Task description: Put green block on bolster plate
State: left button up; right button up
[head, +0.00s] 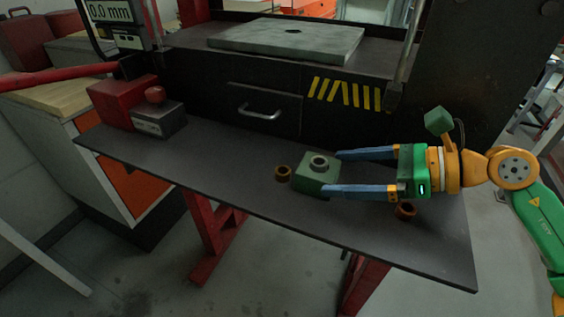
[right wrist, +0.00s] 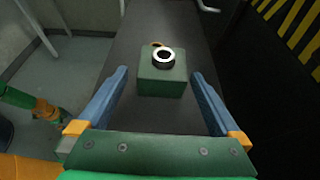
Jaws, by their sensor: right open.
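The green block (head: 318,174) sits on the dark shelf, with a metal ring on its top. It also shows in the right wrist view (right wrist: 162,84), ahead of and between the fingers. My right gripper (head: 331,173) is open, its blue fingertips at the near end of the block on either side; I cannot tell if they touch it. The right wrist view shows the open fingers (right wrist: 160,80) with gaps to the block. The bolster plate (head: 288,41) is the grey slab with a dark hole, higher up behind the shelf.
A small brass ring (head: 283,172) lies left of the block, and a copper-coloured piece (head: 405,211) lies below my right gripper. A red and grey box (head: 140,108) stands at the shelf's left end. A drawer handle (head: 259,111) sticks out behind. The plate's top is clear.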

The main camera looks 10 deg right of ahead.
aim_at(333, 169)
jog(key=shift+w+a+r+p, duration=0.15)
jog(key=shift+a+p, duration=0.1)
jog(key=shift+p, duration=0.05)
jog(key=w+a+p, duration=0.1)
jog(key=p, duration=0.2)
jog(key=x, duration=0.3)
jog(key=shift+d+f, duration=0.1)
jog(key=shift+f, duration=0.2)
jog(key=shift+w+f, duration=0.2)
jog(key=shift+s, duration=0.15)
jog(key=c, duration=0.5)
grip_shut()
jog(key=shift+r, duration=0.1)
pick_arm(q)
jog(key=r, duration=0.4)
jog(key=shift+s+d+r, duration=0.15)
jog(key=shift+d+r, duration=0.2)
jog(key=shift+r, duration=0.05)
